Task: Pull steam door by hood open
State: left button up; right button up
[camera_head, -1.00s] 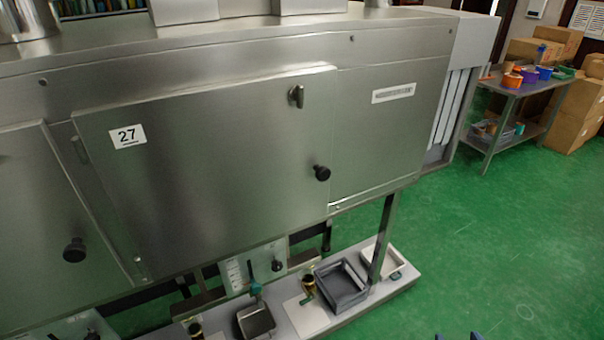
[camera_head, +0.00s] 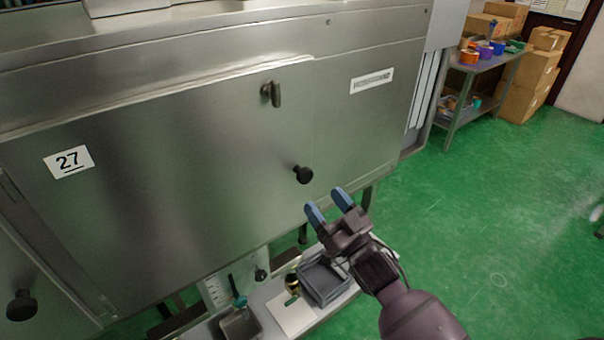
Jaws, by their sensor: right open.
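The steam door (camera_head: 180,180) is a flat steel panel marked 27 on the front of the steel machine, and it looks closed. A round black knob (camera_head: 303,174) sits near its right edge. The left gripper does not show.
A second black knob (camera_head: 22,305) is on the panel at the lower left. Below the machine, a low shelf holds a grey tray (camera_head: 345,295) and a valve. A side table (camera_head: 478,72) with coloured rolls and cardboard boxes (camera_head: 528,85) stand at the back right.

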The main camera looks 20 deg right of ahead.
aim_at(308, 179)
jog(key=x, duration=0.7)
jog(key=shift+w+a+r+p, duration=0.1)
jog(key=shift+w+r+p, duration=0.1)
jog(key=shift+w+p, duration=0.15)
jog(key=shift+c, duration=0.2)
grip_shut()
